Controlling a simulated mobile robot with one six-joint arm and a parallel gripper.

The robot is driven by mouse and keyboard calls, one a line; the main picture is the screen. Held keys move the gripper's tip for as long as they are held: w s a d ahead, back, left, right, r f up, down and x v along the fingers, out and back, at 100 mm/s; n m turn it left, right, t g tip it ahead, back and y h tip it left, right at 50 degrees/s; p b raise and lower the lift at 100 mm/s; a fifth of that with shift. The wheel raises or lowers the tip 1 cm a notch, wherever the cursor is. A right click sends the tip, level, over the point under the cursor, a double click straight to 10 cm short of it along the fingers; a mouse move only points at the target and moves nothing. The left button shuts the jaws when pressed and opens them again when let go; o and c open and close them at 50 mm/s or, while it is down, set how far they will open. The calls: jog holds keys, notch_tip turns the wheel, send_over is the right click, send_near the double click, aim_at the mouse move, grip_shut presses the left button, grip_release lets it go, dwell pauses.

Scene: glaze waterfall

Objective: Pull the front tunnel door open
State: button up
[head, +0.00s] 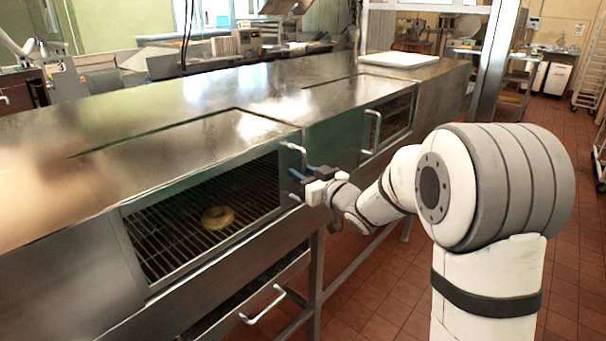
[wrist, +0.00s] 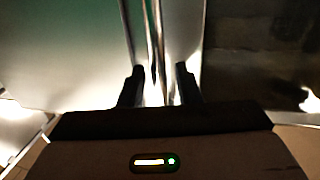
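The front tunnel door (head: 130,245) is in the near part of the long steel tunnel. It looks flush with the tunnel's front face. Its dark window shows a ring donut (head: 217,217) on a wire rack inside. The door's vertical handle (head: 290,147) is at its right edge, partly hidden by my gripper. My gripper (head: 297,175) is at this handle, reaching in from the right. In the wrist view, my gripper's two dark fingers (wrist: 160,80) are apart, with the thin bright handle bar (wrist: 153,35) showing between them. I cannot make out contact with either finger.
A second tunnel door with its own handle (head: 373,132) is farther along. A lower handle (head: 263,307) juts out below the front door. A white tray (head: 399,60) lies on the tunnel's far top. The tiled floor (head: 385,300) beside the tunnel is open.

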jog(key=shift+c, duration=0.3)
grip_shut()
dwell(0.3)
